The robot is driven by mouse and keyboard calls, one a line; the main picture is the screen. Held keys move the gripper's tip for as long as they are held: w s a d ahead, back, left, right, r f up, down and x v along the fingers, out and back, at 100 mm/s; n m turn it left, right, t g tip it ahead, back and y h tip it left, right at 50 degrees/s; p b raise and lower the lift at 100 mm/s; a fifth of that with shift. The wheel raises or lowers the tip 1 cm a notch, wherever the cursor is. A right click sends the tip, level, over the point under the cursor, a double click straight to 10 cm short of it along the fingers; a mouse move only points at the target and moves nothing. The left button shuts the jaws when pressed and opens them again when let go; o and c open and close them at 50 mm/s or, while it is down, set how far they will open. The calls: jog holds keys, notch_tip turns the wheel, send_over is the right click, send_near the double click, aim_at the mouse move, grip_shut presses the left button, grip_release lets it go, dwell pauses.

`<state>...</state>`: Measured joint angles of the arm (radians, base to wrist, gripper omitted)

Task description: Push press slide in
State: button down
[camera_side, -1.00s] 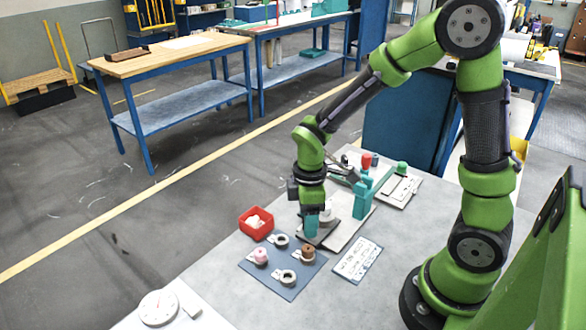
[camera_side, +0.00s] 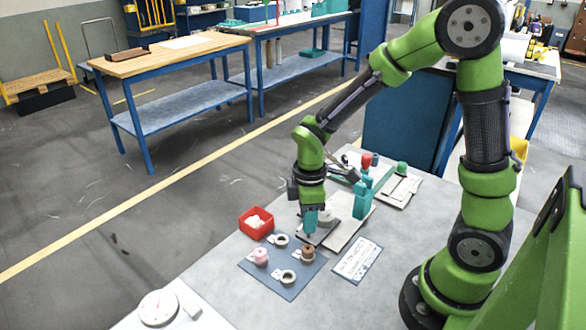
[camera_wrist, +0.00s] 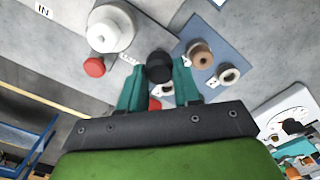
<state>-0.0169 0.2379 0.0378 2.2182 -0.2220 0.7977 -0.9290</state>
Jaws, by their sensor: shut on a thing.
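The press (camera_side: 362,195) is a teal upright on a pale base plate, with a red-tipped lever, in the side view. In front of it lies a flat grey slide plate (camera_side: 327,231). My gripper (camera_side: 309,232) points down at the front end of the slide. In the wrist view, its teal fingers (camera_wrist: 160,85) sit on both sides of a round black knob (camera_wrist: 160,67) and are shut on it. A white round part (camera_wrist: 110,28) and a red knob (camera_wrist: 94,66) lie beyond the fingers. The join between knob and slide is hidden.
A blue mat (camera_side: 272,279) with pink and brown spools and rings lies in front of the slide. A red bin (camera_side: 256,224) stands to its left. A printed card (camera_side: 357,261) lies to the right, and a round dial (camera_side: 158,307) is at the front left.

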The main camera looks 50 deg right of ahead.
dwell(0.8)
jog(key=d, duration=0.9)
jog(key=shift+d+r, duration=0.1)
jog(key=shift+d, duration=0.25)
jog(key=c, duration=0.8)
grip_release()
jog(key=shift+a, duration=0.1)
jog(key=shift+r, duration=0.25)
notch_tip(320, 180, up, 16)
jog(key=shift+r, duration=0.15)
